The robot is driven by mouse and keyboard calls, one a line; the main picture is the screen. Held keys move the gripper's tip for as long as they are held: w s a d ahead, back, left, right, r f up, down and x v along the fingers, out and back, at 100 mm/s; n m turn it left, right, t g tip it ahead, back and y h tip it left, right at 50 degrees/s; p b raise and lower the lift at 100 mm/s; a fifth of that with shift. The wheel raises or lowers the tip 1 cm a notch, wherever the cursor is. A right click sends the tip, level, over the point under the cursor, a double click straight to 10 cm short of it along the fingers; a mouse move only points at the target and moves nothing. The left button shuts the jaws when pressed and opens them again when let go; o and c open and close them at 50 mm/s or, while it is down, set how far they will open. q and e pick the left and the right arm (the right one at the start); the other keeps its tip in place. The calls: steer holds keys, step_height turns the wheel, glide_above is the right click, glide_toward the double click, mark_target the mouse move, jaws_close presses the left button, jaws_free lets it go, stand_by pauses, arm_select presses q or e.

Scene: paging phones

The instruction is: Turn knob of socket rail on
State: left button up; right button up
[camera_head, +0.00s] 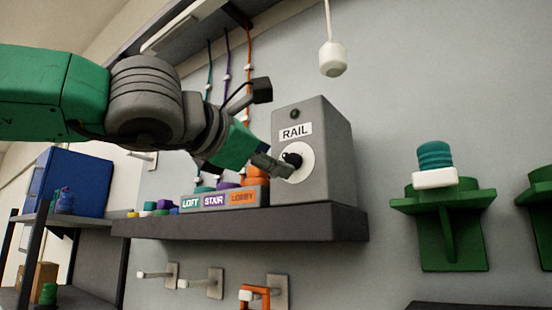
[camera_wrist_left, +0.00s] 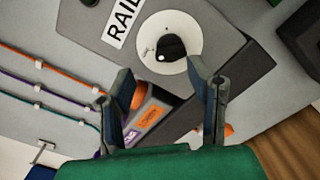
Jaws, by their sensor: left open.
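The socket rail box (camera_head: 333,168) is a grey unit labelled RAIL, standing on a dark shelf. Its black knob (camera_head: 292,160) sits on a white round dial (camera_head: 303,174) on the front face. In the left wrist view the knob (camera_wrist_left: 171,47) shows just beyond my fingertips, on the white dial (camera_wrist_left: 187,29). My left gripper (camera_head: 284,167) is close to the knob, partly in front of the dial. In the left wrist view its two fingers (camera_wrist_left: 160,84) are apart with nothing between them. My right gripper is not in view.
The dark shelf (camera_head: 240,226) also holds a LOFT, STAIR, LOBBY block (camera_head: 222,201) left of the box. Coloured cables run up the wall. A white pendant (camera_head: 333,59) hangs above right. A green bracket (camera_head: 443,225) is at the right. Wall hooks (camera_head: 208,284) are below the shelf.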

mark_target(289, 162)
arm_select(q)
steer(key=d, duration=0.3)
steer(key=shift+w+d, duration=0.15)
steer(key=shift+w, duration=0.1)
steer(key=shift+d, duration=0.3)
steer(key=shift+c, duration=0.5)
steer(key=shift+s, duration=0.15)
steer(key=c, duration=0.7)
steer(key=shift+a+f, duration=0.1)
jaws_close()
steer(key=shift+w+a+f, duration=0.2)
steer(key=shift+a, duration=0.2)
